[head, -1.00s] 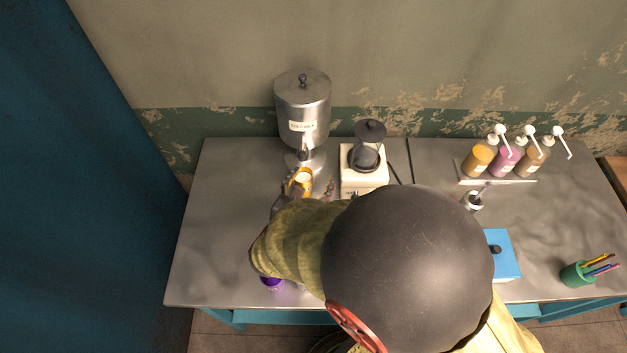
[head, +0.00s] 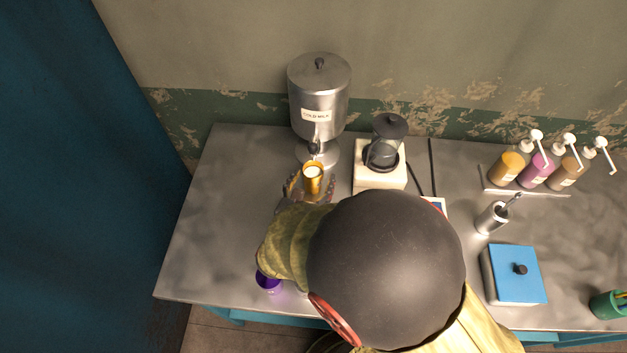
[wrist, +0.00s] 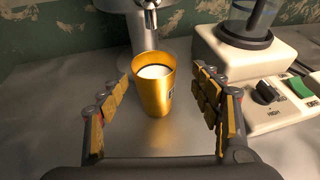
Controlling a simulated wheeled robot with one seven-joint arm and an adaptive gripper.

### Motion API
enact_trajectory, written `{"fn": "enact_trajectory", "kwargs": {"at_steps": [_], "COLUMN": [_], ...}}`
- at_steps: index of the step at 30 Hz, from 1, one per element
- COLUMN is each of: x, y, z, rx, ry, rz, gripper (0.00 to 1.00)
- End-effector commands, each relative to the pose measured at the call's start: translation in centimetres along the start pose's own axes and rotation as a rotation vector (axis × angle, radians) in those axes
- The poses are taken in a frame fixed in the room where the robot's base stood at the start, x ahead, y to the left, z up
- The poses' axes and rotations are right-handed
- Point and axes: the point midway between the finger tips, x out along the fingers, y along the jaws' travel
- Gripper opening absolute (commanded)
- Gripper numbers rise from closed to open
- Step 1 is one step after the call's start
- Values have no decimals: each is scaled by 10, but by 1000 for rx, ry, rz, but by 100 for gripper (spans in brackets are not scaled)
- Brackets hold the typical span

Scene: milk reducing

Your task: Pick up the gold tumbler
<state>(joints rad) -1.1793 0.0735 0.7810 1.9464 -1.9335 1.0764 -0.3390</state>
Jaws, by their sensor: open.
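The gold tumbler (head: 312,181) stands upright on the metal counter, just in front of the cold milk dispenser. It holds white liquid. In the wrist view the tumbler (wrist: 154,88) is between the two spread fingers of my gripper (wrist: 160,112), with a gap on each side. My gripper (head: 309,188) is open around it in the head view, partly hidden by my arm. The dispenser (head: 319,95) has its spout right behind and above the tumbler.
A white appliance with a dark jar (head: 381,172) stands close to the right of the tumbler. A purple cup (head: 268,285) is near the front edge. Pump bottles (head: 538,170), a blue-lidded box (head: 517,274) and a green holder (head: 608,304) are further right. The counter's left side is clear.

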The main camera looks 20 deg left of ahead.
Motion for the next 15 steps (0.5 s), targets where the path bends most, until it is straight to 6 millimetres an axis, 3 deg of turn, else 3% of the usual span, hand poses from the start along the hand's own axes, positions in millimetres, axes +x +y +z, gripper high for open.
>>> {"fn": "enact_trajectory", "kwargs": {"at_steps": [15], "x": [53], "y": [6], "z": [7], "rx": [2], "ry": [0], "rz": [-3], "gripper": [64]}}
